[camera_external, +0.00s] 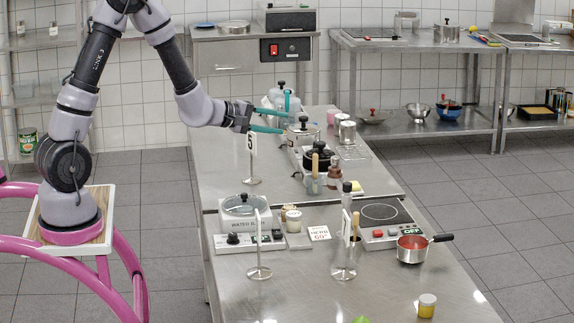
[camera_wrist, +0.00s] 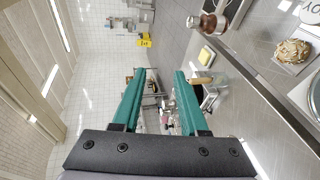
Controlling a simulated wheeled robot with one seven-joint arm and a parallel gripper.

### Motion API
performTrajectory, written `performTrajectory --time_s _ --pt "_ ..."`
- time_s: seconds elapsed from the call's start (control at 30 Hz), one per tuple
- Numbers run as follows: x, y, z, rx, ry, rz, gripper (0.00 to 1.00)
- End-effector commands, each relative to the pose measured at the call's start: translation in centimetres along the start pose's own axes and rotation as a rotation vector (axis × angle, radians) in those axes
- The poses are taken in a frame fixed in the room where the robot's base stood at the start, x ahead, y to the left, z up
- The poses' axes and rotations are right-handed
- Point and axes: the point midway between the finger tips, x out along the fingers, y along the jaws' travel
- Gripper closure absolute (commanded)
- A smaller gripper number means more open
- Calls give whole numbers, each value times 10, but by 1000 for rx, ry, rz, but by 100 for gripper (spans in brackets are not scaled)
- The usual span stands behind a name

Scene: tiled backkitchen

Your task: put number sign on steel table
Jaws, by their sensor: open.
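A number sign (camera_external: 250,146), a white card with a dark digit on a thin metal stand, is upright on the long steel table (camera_external: 222,170).
Pots (camera_external: 303,132), a kettle-like vessel (camera_external: 287,102) and bottles crowd the far part of the table. A water bath (camera_external: 245,207), a hot plate (camera_external: 380,213) and a red pan (camera_external: 411,250) are nearer. The near front table area is mostly clear. Steel shelving (camera_external: 420,128) stands behind.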

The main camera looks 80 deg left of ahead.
Motion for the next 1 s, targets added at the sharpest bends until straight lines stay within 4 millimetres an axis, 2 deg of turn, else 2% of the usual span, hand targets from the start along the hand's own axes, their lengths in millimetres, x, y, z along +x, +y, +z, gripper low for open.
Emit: performTrajectory --time_s 0.03,0.1,0.27,0.4,0.6,0.7,0.83,1.0 --pt "-15 20 18 143 -23 -25 57" --pt "-36 35 38 349 -52 -80 57" --pt "-100 61 74 803 -137 -194 57" --pt "-167 72 94 1176 -236 -279 57" --pt "-273 68 103 1664 -428 -362 57" --pt "-318 60 100 1854 -528 -381 57" --pt "-356 51 94 2022 -628 -390 57" --pt "-374 44 90 2103 -685 -394 57"
